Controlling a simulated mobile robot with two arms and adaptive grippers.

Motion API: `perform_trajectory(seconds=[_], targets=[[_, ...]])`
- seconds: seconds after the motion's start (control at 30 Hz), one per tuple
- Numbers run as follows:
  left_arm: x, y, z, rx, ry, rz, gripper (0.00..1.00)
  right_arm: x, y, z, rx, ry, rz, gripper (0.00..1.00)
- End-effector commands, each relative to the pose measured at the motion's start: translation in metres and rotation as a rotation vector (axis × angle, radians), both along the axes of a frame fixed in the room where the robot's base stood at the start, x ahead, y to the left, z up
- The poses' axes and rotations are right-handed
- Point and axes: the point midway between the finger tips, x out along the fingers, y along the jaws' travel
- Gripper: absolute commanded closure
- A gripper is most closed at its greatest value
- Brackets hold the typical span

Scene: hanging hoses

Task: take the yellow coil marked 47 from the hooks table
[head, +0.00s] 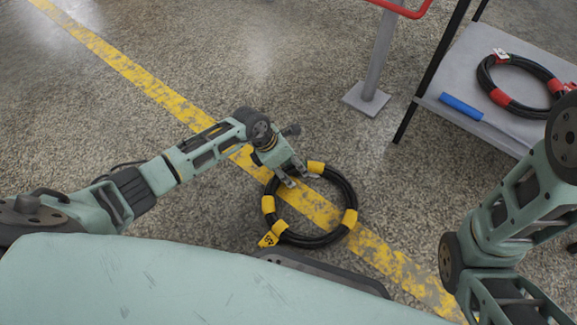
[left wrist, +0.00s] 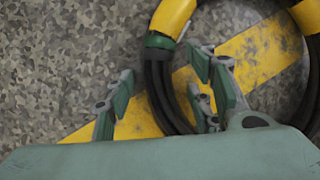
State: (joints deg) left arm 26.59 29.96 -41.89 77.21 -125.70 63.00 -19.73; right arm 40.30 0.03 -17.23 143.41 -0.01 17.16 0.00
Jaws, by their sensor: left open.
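A black hose coil (head: 350,195) with yellow bands appears to lie on the floor across the yellow line, in front of my base. Its yellow tag (head: 270,240) carries dark marks that I cannot read surely. My left gripper (head: 297,181) is open over the coil's far upper side. In the left wrist view the coil's hoses (left wrist: 158,75) run between the spread fingers of my left gripper (left wrist: 158,98), with a yellow band and a green strip above. I cannot tell whether the fingers touch it. My right arm shows at the right; its gripper is out of view.
A grey table (head: 470,65) at the upper right bears a black coil with red bands (head: 532,62) and a blue object (head: 461,107). A grey post with a foot plate (head: 367,98) stands left of it. The floor on the left is clear.

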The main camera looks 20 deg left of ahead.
Motion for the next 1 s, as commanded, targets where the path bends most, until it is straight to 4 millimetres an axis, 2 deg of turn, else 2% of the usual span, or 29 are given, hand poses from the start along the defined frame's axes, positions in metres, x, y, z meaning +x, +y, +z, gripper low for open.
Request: perform_trajectory(seconds=[0.13, 0.7, 0.9, 0.93, 1.0], targets=[[0.0002, 0.0001, 0.0007, 0.0, 0.0, 0.0, 0.51, 0.0015, 0.0003, 0.0006, 0.0, 0.003, 0.001, 0.51], [0.0006, 0.001, 0.0005, 0.001, -0.001, 0.003, 1.0, 0.0028, 0.0003, 0.0003, 0.0, 0.006, 0.0, 0.51], [0.0007, 0.0013, 0.0005, 0.002, -0.001, 0.004, 1.0, 0.0028, 0.0002, 0.0002, 0.0, 0.006, 0.0, 0.51], [0.0008, 0.0014, 0.0005, 0.002, -0.001, 0.004, 0.72, 0.0028, 0.0002, 0.0002, 0.0, 0.006, 0.0, 0.51], [0.0008, 0.0014, 0.0006, 0.002, -0.001, 0.004, 0.78, 0.0028, 0.0002, 0.0002, 0.0, 0.006, 0.0, 0.51]])
